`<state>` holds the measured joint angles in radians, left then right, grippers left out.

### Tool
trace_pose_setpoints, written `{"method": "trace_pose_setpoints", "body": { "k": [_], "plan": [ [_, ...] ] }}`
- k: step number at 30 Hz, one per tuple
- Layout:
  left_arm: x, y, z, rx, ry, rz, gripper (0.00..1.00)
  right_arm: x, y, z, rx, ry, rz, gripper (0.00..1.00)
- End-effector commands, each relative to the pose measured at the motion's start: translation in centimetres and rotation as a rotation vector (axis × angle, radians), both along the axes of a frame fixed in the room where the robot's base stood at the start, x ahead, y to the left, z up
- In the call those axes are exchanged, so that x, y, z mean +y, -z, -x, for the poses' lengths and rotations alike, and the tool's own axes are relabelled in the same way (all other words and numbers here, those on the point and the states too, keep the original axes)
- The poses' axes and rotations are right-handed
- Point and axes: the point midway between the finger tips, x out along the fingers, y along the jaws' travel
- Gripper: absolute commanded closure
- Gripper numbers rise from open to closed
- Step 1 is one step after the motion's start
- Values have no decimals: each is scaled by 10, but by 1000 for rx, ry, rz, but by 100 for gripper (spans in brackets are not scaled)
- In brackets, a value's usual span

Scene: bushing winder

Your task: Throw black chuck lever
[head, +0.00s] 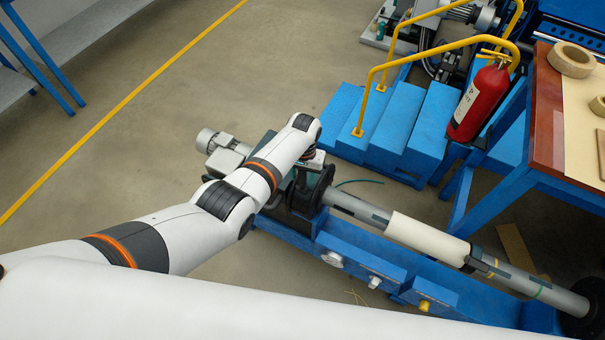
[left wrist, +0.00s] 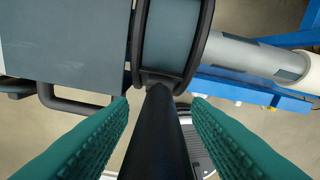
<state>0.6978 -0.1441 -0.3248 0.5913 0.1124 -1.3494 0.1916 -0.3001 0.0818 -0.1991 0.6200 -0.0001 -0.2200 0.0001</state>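The black chuck lever (left wrist: 157,135) runs up the middle of the left wrist view to the black-rimmed chuck (left wrist: 172,45). My left gripper (left wrist: 160,104) has its two green ridged fingers on either side of the lever. Bare gaps show between lever and fingers, so it is open and not clamped. In the head view my left arm reaches over the winder's chuck end, and the chuck's black disc (head: 326,184) shows beside the gripper. The lever is hidden there behind my arm. My right gripper is not in view.
A grey shaft with a white sleeve (head: 425,238) extends right from the chuck above the blue machine bed (head: 350,258). Blue steps (head: 390,125) with yellow rails stand behind. A red extinguisher (head: 480,100) and a wooden-edged table (head: 546,115) are at right.

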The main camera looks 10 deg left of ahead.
Motion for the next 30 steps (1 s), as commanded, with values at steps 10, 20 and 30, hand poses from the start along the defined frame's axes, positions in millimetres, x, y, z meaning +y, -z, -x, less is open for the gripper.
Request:
{"method": "trace_pose_setpoints", "body": {
  "k": [10,20,30],
  "plan": [
    [-1,-24,-2,-4,0,1,56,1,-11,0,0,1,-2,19],
    [-1,-91,-6,-3,0,0,56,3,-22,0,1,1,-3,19],
    [-1,-119,-7,1,0,-1,56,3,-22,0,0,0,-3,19]
  ]
}}
